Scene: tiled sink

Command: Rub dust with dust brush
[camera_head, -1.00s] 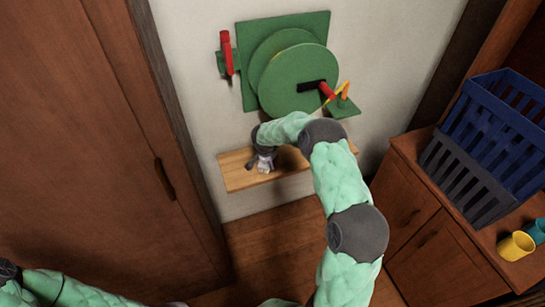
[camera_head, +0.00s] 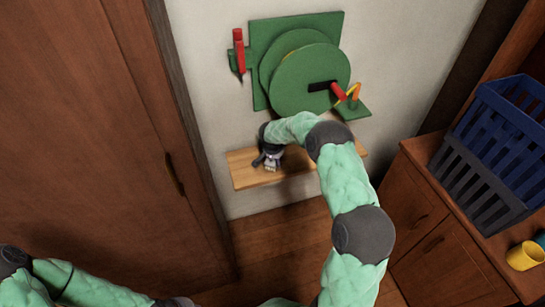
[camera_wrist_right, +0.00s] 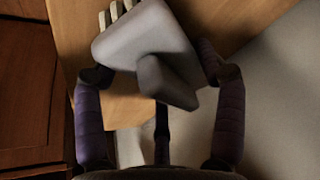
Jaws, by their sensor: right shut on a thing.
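My right gripper (camera_head: 268,161) is over the wooden wall shelf (camera_head: 245,180), near its left end. In the right wrist view, its dark fingers (camera_wrist_right: 160,78) are shut on the grey dust brush (camera_wrist_right: 150,40). Pale bristles (camera_wrist_right: 117,10) show at the brush's far end, over or against the wood; contact cannot be told. The brush (camera_head: 271,168) is small and partly hidden by the gripper in the head view. No dust can be made out. My left arm shows at the bottom left, but its gripper is not clearly in view.
A green disc device (camera_head: 310,85) with a red handle is on the wall above the shelf. A brown cabinet door (camera_head: 90,130) stands left. At right, a wooden cabinet (camera_head: 405,205) bears blue (camera_head: 510,125) and grey (camera_head: 475,185) baskets and a yellow cup (camera_head: 525,255).

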